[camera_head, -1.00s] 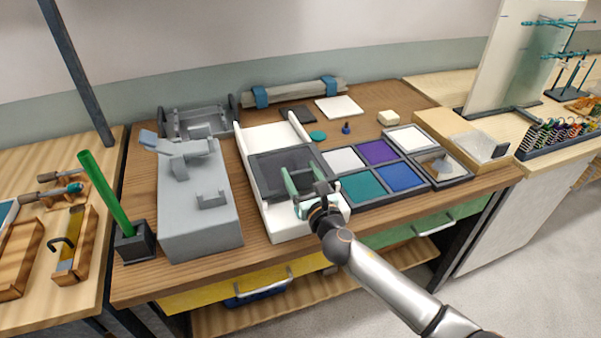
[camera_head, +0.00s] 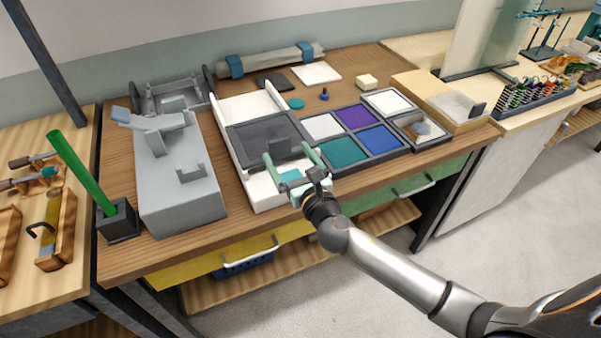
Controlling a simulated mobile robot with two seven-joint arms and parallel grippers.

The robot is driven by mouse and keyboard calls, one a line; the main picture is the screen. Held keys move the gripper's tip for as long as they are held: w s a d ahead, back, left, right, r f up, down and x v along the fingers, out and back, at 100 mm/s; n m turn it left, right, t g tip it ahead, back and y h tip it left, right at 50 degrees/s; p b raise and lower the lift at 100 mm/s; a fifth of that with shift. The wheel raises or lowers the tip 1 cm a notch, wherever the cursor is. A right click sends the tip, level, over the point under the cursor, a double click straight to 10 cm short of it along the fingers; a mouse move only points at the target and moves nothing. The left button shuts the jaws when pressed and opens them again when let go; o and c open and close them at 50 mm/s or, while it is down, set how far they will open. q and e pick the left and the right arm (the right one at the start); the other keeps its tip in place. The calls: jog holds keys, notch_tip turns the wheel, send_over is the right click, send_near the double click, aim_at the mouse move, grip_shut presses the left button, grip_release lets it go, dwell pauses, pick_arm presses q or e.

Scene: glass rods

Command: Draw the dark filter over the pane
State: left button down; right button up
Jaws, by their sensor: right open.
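The dark filter (camera_head: 258,134) is a dark grey sheet lying across the white railed frame (camera_head: 227,152), with white surface showing behind and in front of it. A dark upright tab (camera_head: 281,149) stands at its front edge. My right gripper (camera_head: 292,157) is open, its two pale green fingers on either side of the tab and apart from it. A small teal patch (camera_head: 290,175) shows between the fingers over the front of the frame; I cannot tell whether it is the pane. My left gripper is not in view.
A dark tray (camera_head: 330,161) of coloured squares stands right of the frame. A grey fixture (camera_head: 180,190) stands close on the left, and a green rod (camera_head: 80,172) leans in a dark holder. A rolled bar (camera_head: 268,62) lies at the back.

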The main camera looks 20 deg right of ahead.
jog(key=s, duration=0.7)
jog(key=shift+d, duration=0.15)
jog(key=s+a+f+m+g+y, duration=0.1)
jog(key=s+f+m+g, duration=0.3)
jog(key=s+f+m, duration=0.5)
jog(key=s+a+f+m+g, duration=0.1)
jog(key=s+f+m+g, duration=0.3)
jog(key=m, duration=2.1)
jog(key=s+f, duration=0.6)
jog(key=f, duration=0.5)
jog(key=shift+s+f+g+y, duration=0.3)
jog(key=shift+y, duration=0.1)
